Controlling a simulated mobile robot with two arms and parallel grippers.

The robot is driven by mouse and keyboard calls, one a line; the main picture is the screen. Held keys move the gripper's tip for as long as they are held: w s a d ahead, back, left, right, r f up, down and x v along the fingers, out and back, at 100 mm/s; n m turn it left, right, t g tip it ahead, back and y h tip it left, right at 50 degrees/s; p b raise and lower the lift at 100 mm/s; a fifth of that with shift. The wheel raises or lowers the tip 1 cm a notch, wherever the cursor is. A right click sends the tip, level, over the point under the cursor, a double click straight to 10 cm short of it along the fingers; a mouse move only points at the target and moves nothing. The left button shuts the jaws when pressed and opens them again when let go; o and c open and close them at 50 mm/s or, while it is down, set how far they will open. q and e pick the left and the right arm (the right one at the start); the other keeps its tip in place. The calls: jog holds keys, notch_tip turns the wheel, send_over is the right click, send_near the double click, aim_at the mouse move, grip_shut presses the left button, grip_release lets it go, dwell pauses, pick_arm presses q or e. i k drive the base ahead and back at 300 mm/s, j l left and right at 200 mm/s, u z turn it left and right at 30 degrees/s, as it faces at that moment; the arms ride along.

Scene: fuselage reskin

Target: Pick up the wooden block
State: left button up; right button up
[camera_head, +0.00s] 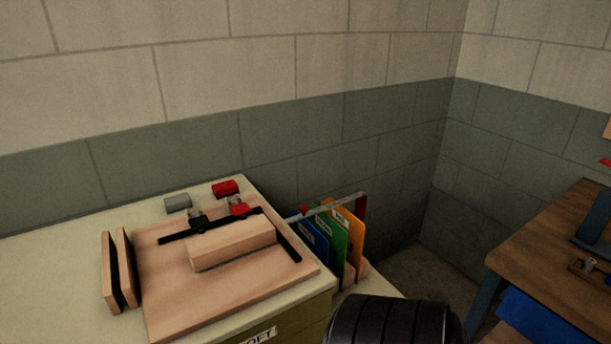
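A light wooden block (232,248) lies on a flat wooden board (180,308) on top of the pale cabinet at the lower left. Dark bars (286,243) run along the block's back and right sides. I cannot tell whether they touch it. Neither of my grippers shows in the head view.
Two upright wooden pieces with dark inner faces (108,272) stand at the board's left edge. Red and grey clamp-like parts (226,188) sit behind the block. Coloured folders (330,235) stand to the right. A dark ribbed round shape (388,322) fills the bottom centre. A wooden table (560,225) is at the right.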

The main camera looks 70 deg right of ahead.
aim_at(207, 249)
jog(key=z, duration=1.65)
